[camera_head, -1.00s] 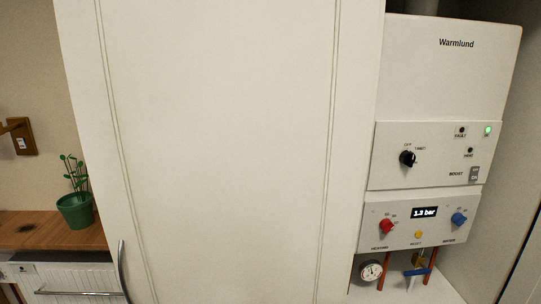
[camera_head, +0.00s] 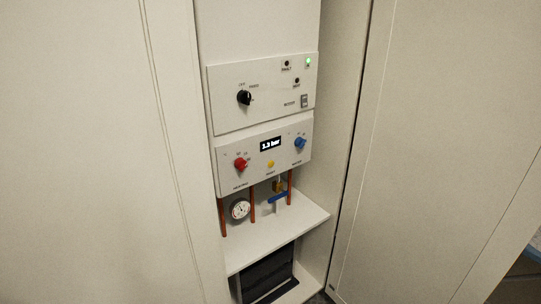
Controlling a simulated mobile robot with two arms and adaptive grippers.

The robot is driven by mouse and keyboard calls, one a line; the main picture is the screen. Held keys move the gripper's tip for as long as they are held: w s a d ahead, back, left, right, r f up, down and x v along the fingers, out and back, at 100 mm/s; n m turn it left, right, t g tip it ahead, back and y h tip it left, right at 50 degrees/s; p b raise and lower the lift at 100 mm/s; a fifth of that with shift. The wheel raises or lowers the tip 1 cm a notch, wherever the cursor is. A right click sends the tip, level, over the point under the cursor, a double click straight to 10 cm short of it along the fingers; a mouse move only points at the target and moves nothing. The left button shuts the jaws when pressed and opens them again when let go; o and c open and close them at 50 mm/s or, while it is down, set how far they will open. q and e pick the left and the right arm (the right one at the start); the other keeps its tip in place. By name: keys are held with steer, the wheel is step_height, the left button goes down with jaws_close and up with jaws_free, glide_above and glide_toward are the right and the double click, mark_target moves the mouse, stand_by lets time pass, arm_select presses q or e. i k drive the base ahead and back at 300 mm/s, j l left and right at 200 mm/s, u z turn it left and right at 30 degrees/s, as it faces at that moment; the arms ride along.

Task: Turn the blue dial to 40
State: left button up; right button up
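The blue dial (camera_head: 300,143) is on the right side of the lower panel (camera_head: 222,160) of a white boiler, right of the small display (camera_head: 270,144). Its scale marks are too small to read, so I cannot tell its setting. A red dial (camera_head: 240,164) is on the left of the same panel, with a yellow button (camera_head: 270,164) between the two. Neither of my grippers is in view.
The boiler sits in a recess between white cabinet panels (camera_head: 95,150) and (camera_head: 440,120). Below it are copper pipes, a pressure gauge (camera_head: 239,209), a blue-handled valve (camera_head: 278,197) and a white shelf (camera_head: 290,227). A black knob (camera_head: 244,97) is above.

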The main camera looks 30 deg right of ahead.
mark_target(300, 142)
steer(key=z, duration=1.25)
